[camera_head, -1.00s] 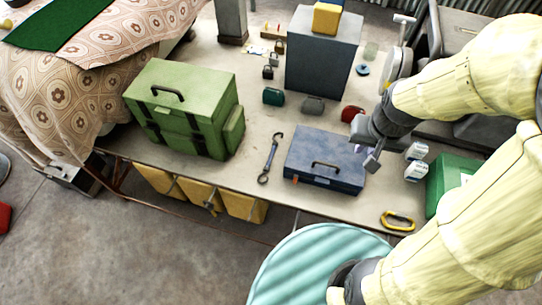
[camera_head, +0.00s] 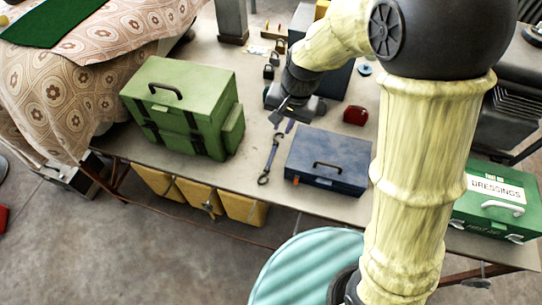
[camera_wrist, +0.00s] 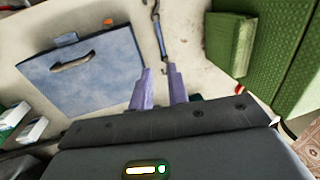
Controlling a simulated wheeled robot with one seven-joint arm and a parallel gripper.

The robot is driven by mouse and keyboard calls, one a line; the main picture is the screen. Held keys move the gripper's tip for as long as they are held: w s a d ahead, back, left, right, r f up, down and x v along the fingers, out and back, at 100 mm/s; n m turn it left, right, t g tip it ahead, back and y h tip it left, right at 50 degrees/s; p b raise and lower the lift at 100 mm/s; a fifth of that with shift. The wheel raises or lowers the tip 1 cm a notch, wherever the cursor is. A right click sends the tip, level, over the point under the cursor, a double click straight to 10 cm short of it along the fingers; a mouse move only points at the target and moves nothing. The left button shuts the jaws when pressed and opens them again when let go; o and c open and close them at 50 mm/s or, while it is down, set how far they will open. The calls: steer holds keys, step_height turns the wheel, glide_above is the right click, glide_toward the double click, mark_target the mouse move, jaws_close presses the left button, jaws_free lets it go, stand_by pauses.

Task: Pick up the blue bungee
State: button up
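The blue bungee (camera_head: 269,160) lies on the tabletop between the green toolbox and the blue case, with a dark hook at each end. It also shows in the wrist view (camera_wrist: 159,32), running up and away from just beyond the fingertips. My gripper (camera_head: 284,122) is above the table, just beyond the bungee's far end in the head view. In the wrist view its two purple fingers (camera_wrist: 159,72) are apart with nothing held between them. The bungee lines up with the gap between the fingers. My arm hides part of the table on the right.
The green toolbox (camera_head: 180,103) stands left of the bungee and the blue case (camera_head: 327,162) lies right of it. A red item (camera_head: 355,115) sits behind the case. A green dressings box (camera_head: 497,212) is at the right. The bare tabletop around the bungee is narrow.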

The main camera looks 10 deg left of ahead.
glide_above(271, 158)
steer(key=d, duration=0.1)
step_height(271, 158, down, 11)
steer(key=shift+d+f, duration=0.1)
steer(key=shift+d, duration=0.05)
steer(key=shift+f, duration=0.1)
steer(key=shift+w+a+f, duration=0.1)
steer(key=shift+a+f, duration=0.15)
steer(key=shift+f, duration=1)
steer(key=shift+a+f, duration=0.25)
steer(key=shift+f, duration=1)
jaws_close()
